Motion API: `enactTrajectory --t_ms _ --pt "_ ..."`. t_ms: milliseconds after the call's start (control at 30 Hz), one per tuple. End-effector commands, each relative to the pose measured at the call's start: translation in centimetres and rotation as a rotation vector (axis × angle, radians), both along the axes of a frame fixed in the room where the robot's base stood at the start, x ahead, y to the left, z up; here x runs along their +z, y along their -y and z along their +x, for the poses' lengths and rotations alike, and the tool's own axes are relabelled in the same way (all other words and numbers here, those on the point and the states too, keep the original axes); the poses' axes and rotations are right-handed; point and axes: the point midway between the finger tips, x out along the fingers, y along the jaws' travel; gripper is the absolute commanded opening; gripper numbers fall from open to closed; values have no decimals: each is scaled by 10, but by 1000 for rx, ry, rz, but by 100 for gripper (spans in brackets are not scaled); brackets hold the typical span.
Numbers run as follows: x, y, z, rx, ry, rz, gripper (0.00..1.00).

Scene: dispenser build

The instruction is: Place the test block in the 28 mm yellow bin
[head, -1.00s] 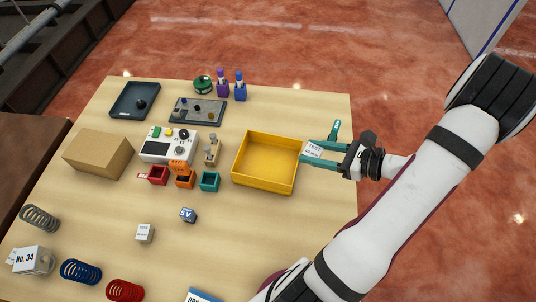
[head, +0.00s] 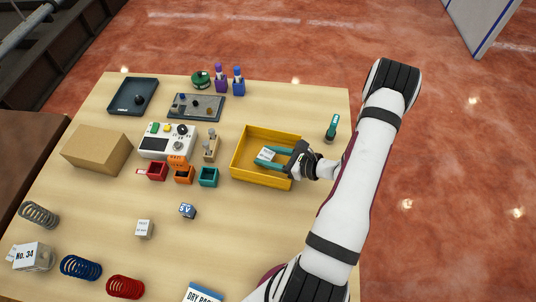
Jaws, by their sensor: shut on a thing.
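The yellow bin (head: 252,177) is a wide open tray on the right part of the table. My gripper (head: 268,156) has reached in from the right over the bin, with its teal fingers shut on a small white block with printed lettering, the test block (head: 265,154). The block lies within the bin's outline in the picture. I cannot tell how far above the bin floor it is. A second small white labelled block (head: 145,229) stands on the table at the lower left; its print is too small to read.
Teal (head: 208,177), orange (head: 184,177) and red (head: 157,171) small bins stand left of the yellow bin. A wooden stand (head: 211,147) is close to its left wall. A teal-handled tool (head: 331,128) stands at the table's right edge. The table before the yellow bin is clear.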

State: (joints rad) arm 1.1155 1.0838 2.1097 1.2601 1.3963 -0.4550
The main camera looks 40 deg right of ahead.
Motion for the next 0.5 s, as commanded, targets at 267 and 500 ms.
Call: enactTrajectory --t_ms 267,500 --pt "-3 0 0 0 0 1 80" --pt "-2 0 0 0 0 1 80"
